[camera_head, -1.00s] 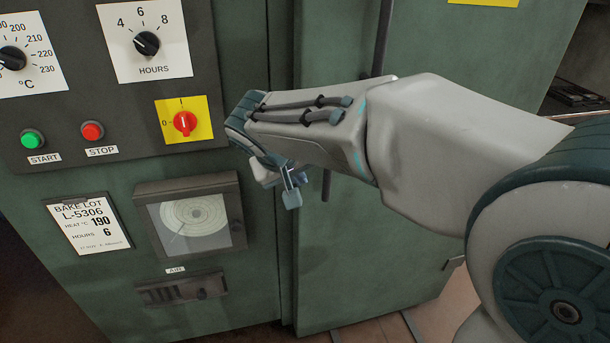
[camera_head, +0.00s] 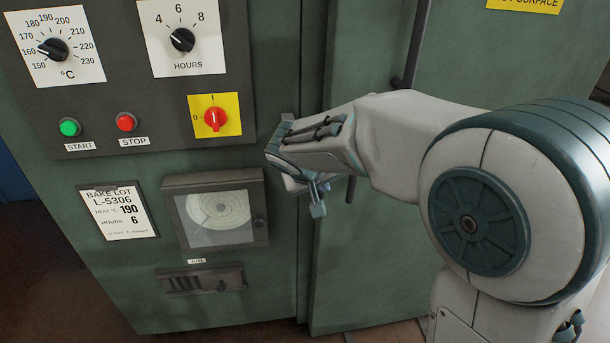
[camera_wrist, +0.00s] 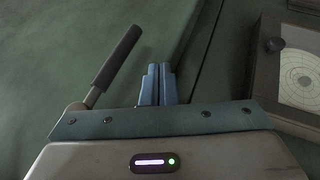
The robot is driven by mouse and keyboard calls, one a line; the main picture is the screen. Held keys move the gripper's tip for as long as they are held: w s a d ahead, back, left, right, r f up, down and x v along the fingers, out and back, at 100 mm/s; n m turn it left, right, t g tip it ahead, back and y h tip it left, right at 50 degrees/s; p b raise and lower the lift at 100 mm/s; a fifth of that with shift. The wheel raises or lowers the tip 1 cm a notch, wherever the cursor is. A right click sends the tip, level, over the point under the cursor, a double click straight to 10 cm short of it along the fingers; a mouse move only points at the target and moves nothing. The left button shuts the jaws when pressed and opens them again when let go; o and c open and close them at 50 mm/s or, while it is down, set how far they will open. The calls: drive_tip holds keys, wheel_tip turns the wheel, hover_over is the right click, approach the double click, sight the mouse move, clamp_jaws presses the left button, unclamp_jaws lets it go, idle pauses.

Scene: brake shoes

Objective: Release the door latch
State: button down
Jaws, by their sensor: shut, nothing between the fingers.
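The green oven door (camera_head: 370,255) stands to the right of the control panel, and its edge looks flush with the cabinet front.
The panel has a temperature dial (camera_head: 53,48), an hours dial (camera_head: 182,40), a green start button (camera_head: 69,127), a red stop button (camera_head: 126,122) and a red switch (camera_head: 214,119). A chart recorder (camera_head: 217,216) and a bake-lot card (camera_head: 117,211) are below.

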drive_tip(key=w+d, duration=0.1)
drive_tip(key=w+d+f+p, duration=0.1)
drive_tip(key=w+d, duration=0.1)
drive_tip(key=d, duration=0.1)
drive_tip(key=shift+f, duration=0.25)
